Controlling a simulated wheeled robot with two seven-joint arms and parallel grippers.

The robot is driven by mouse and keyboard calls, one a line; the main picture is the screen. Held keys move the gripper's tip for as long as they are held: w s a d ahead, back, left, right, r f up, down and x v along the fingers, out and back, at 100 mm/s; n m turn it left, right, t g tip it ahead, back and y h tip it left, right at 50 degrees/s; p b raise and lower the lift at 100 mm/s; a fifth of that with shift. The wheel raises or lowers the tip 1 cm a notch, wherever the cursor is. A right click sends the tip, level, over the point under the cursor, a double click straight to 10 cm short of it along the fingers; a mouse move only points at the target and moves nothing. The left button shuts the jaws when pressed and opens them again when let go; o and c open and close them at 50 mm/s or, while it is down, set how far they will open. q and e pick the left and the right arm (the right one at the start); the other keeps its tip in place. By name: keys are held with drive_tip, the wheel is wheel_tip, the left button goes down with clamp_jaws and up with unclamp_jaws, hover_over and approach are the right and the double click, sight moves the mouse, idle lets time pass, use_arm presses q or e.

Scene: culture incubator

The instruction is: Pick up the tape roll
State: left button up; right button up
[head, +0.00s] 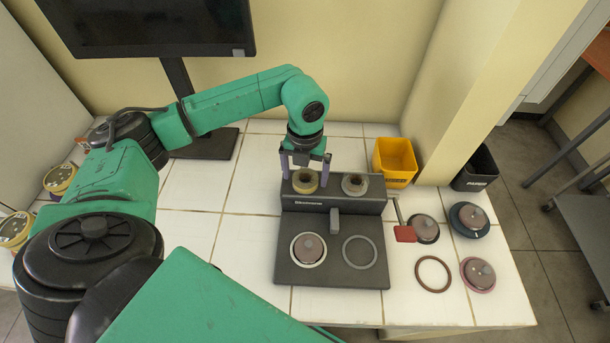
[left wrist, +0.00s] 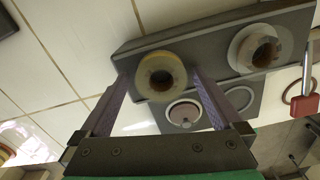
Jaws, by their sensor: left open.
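A yellowish tape roll (head: 305,187) sits in the left place at the back of a dark grey device (head: 335,270). In the left wrist view the tape roll (left wrist: 143,78) shows its brown hollow core. My left gripper (head: 305,178) is open and points down, with one purple-grey finger on each side of this roll. In the left wrist view the left gripper (left wrist: 158,74) has its fingertips beside the roll's left and right edges; I cannot tell whether they touch it. My right gripper is not in view.
A second, paler roll (head: 354,185) sits close to the right. A red-ended lever (head: 405,233) sticks out on the device's right. Yellow (head: 395,160) and black (head: 476,168) bins stand behind several discs. A monitor (head: 150,25) stands at the back left.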

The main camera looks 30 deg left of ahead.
use_arm(q)
drive_tip(key=shift+w, duration=0.15)
drive_tip(key=c, duration=1.2)
